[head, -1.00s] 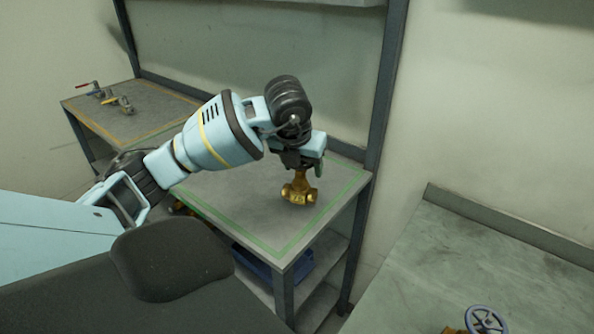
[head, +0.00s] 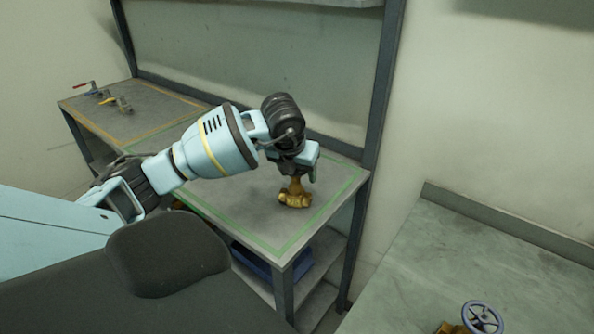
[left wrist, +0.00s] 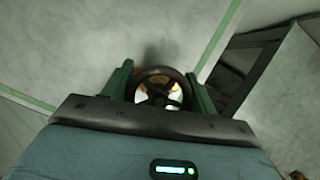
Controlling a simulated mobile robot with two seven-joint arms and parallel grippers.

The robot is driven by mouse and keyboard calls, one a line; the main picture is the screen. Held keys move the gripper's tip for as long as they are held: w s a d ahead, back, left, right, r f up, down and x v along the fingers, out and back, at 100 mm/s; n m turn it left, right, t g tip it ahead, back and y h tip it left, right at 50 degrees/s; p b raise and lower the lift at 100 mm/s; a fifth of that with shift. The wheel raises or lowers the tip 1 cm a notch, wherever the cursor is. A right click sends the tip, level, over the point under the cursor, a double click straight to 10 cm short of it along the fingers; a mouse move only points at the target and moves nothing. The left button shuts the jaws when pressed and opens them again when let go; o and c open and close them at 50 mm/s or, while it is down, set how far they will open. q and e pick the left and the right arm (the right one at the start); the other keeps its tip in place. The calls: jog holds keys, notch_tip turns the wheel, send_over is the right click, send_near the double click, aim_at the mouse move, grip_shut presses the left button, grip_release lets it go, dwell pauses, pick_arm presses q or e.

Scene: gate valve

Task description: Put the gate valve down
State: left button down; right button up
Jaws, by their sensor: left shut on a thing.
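The brass gate valve (head: 295,194) is upright under my left gripper (head: 297,172), at the green-outlined area of the grey table (head: 245,215). Its lower body appears to be at or very near the tabletop; I cannot tell whether it touches. In the left wrist view the valve's dark round handwheel (left wrist: 160,88) sits between the two green fingers of my left gripper (left wrist: 160,90), which is shut on it. The head view hides the handwheel behind the gripper. My right gripper is not in view.
Another valve with a blue-grey handwheel (head: 482,317) stands on the worktop (head: 450,250) at the lower right. Several small valves (head: 108,98) lie on the yellow-outlined table part at the far left. A blue bin (head: 262,262) is on the shelf below. A dark frame post (head: 378,120) rises behind the table.

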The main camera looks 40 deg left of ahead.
pick_arm(q)
jog(key=shift+c, duration=2.2)
grip_release()
jog(key=shift+f, duration=0.1)
jog(key=v, duration=1.2)
